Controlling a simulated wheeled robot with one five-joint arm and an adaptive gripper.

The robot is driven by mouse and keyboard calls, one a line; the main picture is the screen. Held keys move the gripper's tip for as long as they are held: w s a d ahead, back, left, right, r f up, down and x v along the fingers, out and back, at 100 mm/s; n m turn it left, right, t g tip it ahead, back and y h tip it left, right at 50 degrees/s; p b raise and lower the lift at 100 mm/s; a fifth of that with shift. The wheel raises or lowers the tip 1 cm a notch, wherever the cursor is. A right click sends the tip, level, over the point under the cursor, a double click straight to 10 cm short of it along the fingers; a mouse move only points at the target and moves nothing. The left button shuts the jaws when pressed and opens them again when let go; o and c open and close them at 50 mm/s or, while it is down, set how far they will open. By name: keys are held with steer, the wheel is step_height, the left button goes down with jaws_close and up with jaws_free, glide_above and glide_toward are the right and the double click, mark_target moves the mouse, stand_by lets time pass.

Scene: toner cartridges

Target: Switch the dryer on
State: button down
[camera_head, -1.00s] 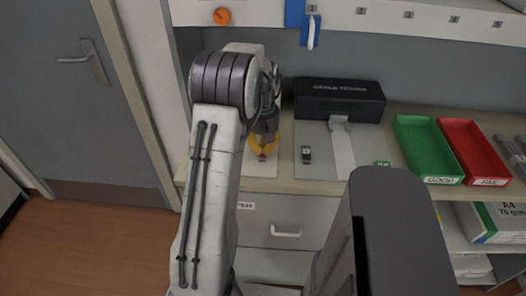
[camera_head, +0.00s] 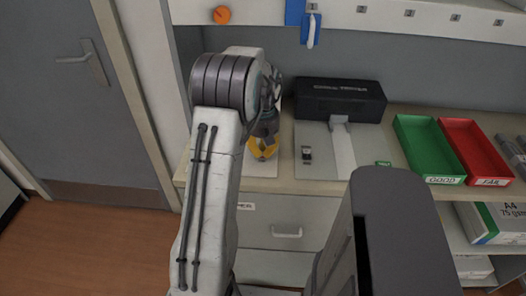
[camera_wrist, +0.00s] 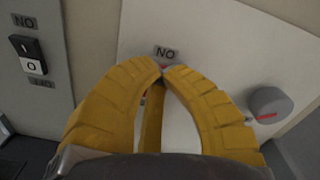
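My gripper (camera_wrist: 164,71) has yellow fingers whose tips meet, or nearly meet, over a white panel (camera_wrist: 210,40). A small label (camera_wrist: 166,53), reading NO as seen here, lies just beyond the tips. A little red shows by the tips; what it belongs to is mostly hidden by the fingers. A grey round knob (camera_wrist: 270,104) with a red mark stands on the panel to the right, apart from the fingers. In the head view my gripper (camera_head: 262,157) is low over the white panel (camera_head: 285,172) on the counter. I cannot tell which part belongs to the dryer.
A black rocker switch (camera_wrist: 28,56) marked I and O sits on a separate grey plate; it also shows in the head view (camera_head: 307,154). A dark cable tester box (camera_head: 340,98) stands behind. Green (camera_head: 428,148) and red (camera_head: 474,150) trays are to the right.

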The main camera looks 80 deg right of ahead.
steer(key=shift+f, duration=0.2)
steer(key=shift+r, duration=0.1)
steer(key=shift+r+p, duration=2.85)
steer(key=shift+r, duration=0.65)
